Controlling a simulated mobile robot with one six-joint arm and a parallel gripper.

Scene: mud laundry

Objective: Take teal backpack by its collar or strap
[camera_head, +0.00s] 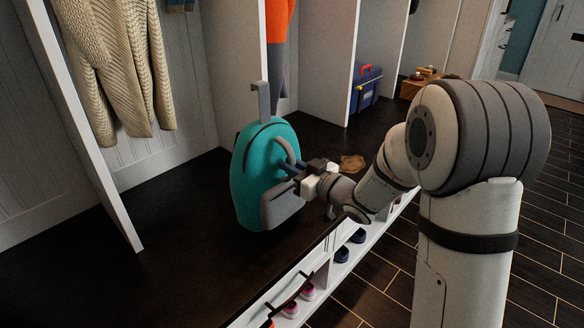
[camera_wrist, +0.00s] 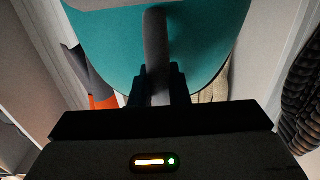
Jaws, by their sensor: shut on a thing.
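The teal backpack (camera_head: 252,178) stands upright on the dark bench, with a grey front pocket (camera_head: 281,205) and a grey loop at its top (camera_head: 263,98). A grey strap (camera_head: 285,147) curves out from its front. My gripper (camera_head: 294,180) reaches in from the right at the backpack's front. In the wrist view my gripper (camera_wrist: 159,88) has its dark fingers on both sides of the grey strap (camera_wrist: 156,45), shut on it. The teal body (camera_wrist: 205,45) fills the view just beyond. The lower end of the strap is hidden by the fingers.
White dividers (camera_head: 306,60) split the bench into cubbies. A beige sweater (camera_head: 118,62) hangs at left, and an orange garment (camera_head: 278,20) hangs behind. A blue toolbox (camera_head: 366,88) and a small brown item (camera_head: 352,163) are on the bench. Shoes (camera_head: 342,254) sit on a low shelf below.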

